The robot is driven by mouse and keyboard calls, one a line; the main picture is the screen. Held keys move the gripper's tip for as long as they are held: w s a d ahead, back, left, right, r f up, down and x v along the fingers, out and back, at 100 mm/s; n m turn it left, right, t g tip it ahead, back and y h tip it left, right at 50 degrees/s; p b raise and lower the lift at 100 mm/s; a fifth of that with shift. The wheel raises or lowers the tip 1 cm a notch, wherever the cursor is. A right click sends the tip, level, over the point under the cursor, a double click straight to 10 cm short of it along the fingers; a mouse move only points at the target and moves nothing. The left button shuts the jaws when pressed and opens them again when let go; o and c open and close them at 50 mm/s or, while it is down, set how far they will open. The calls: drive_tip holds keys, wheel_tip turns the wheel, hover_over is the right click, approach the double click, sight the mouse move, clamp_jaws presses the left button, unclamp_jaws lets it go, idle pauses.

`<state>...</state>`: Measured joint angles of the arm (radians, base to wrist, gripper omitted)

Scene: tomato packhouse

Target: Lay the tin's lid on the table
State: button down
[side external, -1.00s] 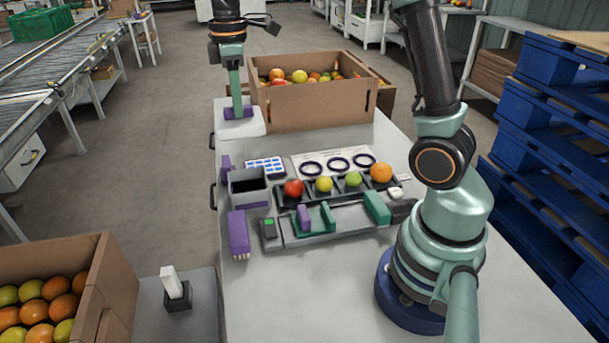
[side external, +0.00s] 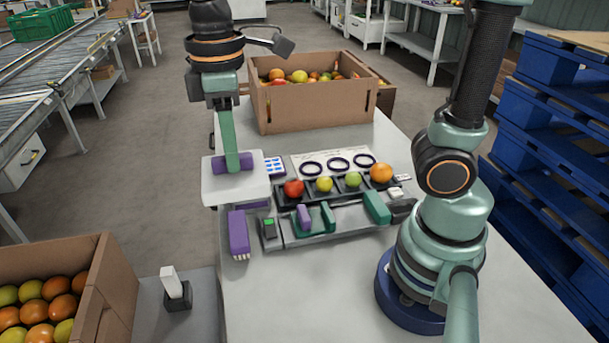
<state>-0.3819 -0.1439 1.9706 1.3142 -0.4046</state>
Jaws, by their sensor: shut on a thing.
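The lid (side external: 252,188) is a pale grey square plate with a purple bar handle (side external: 245,160) on top. My gripper (side external: 231,162) is shut on that handle and holds the lid roughly level at the table's left edge. The lid looks raised above the table (side external: 300,290), but its exact height is hard to judge. It blocks the view of the grey open tin, which is almost wholly hidden behind or under it.
A purple brush (side external: 238,232) lies just in front of the lid. To the right are a grey sizing device (side external: 330,222) and a dark tray holding several fruits (side external: 324,185). A cardboard box (side external: 315,105) stands at the back. The front of the table is clear.

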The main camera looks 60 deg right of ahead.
sight(247, 185)
drive_tip(key=s+f, duration=0.1)
drive_tip(key=s+a, duration=0.1)
drive_tip(key=s+a+f, duration=0.1)
drive_tip(key=s, duration=0.1)
drive_tip(key=shift+f, duration=9.85)
drive_tip(key=shift+f, duration=0.1)
drive_tip(key=c, duration=0.7)
unclamp_jaws()
drive_tip(key=shift+c, duration=0.2)
